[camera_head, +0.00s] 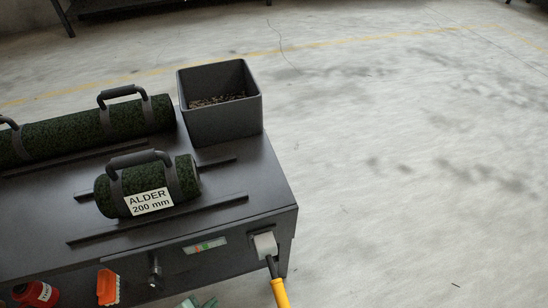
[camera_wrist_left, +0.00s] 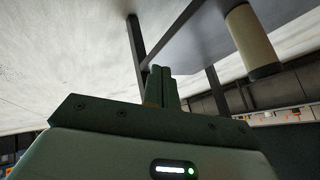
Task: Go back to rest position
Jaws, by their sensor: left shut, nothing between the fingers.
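My left gripper (camera_wrist_left: 160,72) shows in the left wrist view with its two green fingers together and nothing between them. In the head view a small green part of it (camera_head: 197,302) shows at the bottom edge, in front of the dark bench (camera_head: 225,185). It looks clear of the turf rolls. A short green turf roll (camera_head: 148,182) with a dark handle and a label "ALDER 200 mm" lies on the bench between dark rails. My right gripper is not in view.
A longer turf roll (camera_head: 80,133) and a grey bin (camera_head: 222,122) with dark bits inside stand further back. A red container (camera_head: 35,294), an orange item (camera_head: 108,287) and a yellow-handled lever (camera_head: 280,291) are at the bench front. The floor (camera_head: 420,170) at right is clear.

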